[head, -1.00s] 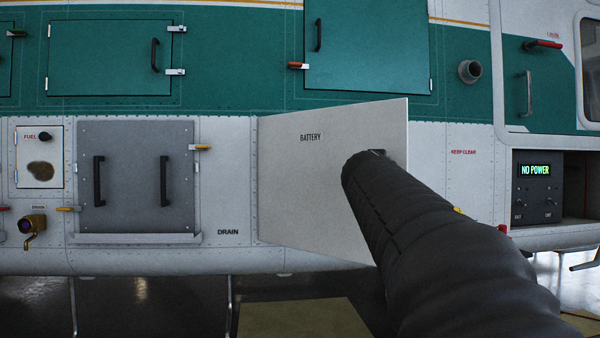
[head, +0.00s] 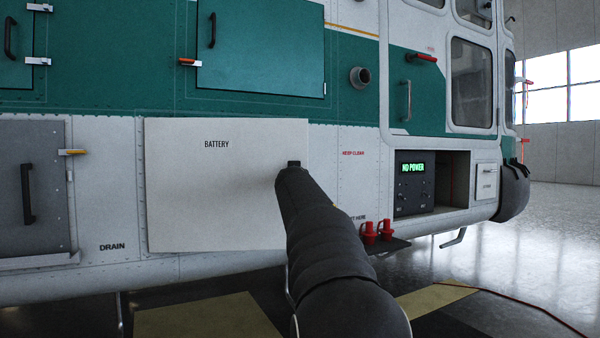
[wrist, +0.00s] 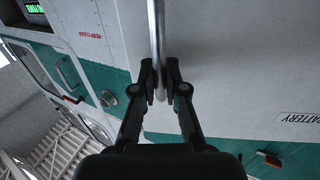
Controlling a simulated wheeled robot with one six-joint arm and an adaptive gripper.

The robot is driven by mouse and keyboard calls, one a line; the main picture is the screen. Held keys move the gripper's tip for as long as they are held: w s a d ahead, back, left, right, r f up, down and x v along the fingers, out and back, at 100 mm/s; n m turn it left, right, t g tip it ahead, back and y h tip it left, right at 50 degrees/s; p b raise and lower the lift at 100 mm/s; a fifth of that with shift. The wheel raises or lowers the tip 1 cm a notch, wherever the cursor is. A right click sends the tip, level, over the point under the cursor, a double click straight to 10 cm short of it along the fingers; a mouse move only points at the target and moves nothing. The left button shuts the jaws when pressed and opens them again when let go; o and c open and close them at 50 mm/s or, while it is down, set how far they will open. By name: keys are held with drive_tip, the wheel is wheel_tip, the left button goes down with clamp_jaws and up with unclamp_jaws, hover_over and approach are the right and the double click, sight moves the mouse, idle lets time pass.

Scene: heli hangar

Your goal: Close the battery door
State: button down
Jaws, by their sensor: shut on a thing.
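The white battery door (head: 215,190), marked BATTERY, stands close to the white fuselage side, at a small angle to it. Its right side seems to stand out slightly; the exact gap cannot be told. Its label is also at the right of the wrist view (wrist: 298,118), upside down. My gripper (head: 292,165) is at the door's right side, at about mid height. In the wrist view my gripper's fingers (wrist: 160,85) are closed on a thin pale metal bar (wrist: 157,35), which looks like the door's handle. In the head view the bar is hidden behind my gripper.
A grey panel (head: 28,225) with a black handle is at the left, and a teal door (head: 260,50) is above. A NO POWER display box (head: 414,185) sits in an open bay at the right. Red plugs (head: 376,232) are below it. Open floor (head: 540,230) lies at the right.

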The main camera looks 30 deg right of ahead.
drive_tip(key=shift+p+x, duration=0.55)
drive_tip(key=shift+x, duration=1.55)
drive_tip(key=shift+a+f, duration=0.1)
drive_tip(key=c, duration=1.5)
unclamp_jaws()
drive_tip(key=v, duration=1.2)
drive_tip(key=shift+c, duration=0.2)
